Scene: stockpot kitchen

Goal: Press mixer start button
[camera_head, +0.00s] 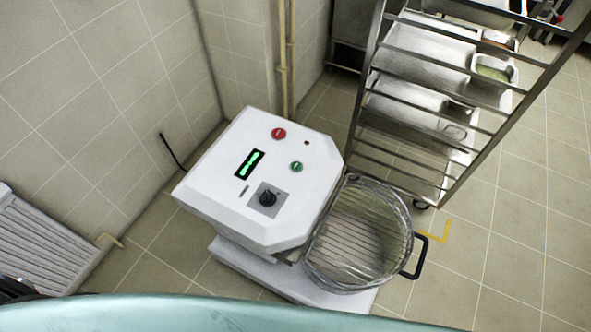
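The white mixer (219,199) stands on the floor in the middle of the view, with its sloped top panel facing up. On the panel are a green button (297,167), a red button (279,133), a lit green display (250,164) and a black knob (268,198). Nothing covers the buttons. A round bowl with a wire guard (357,235) is at the mixer's right side. Neither of my grippers can be made out in this view.
A tall metal rack (368,72) with trays stands behind and right of the mixer. Tiled walls are behind and left, with a white radiator (40,240) at the left. Open tiled floor (500,240) lies to the right. A black handle (420,257) sticks out by the bowl.

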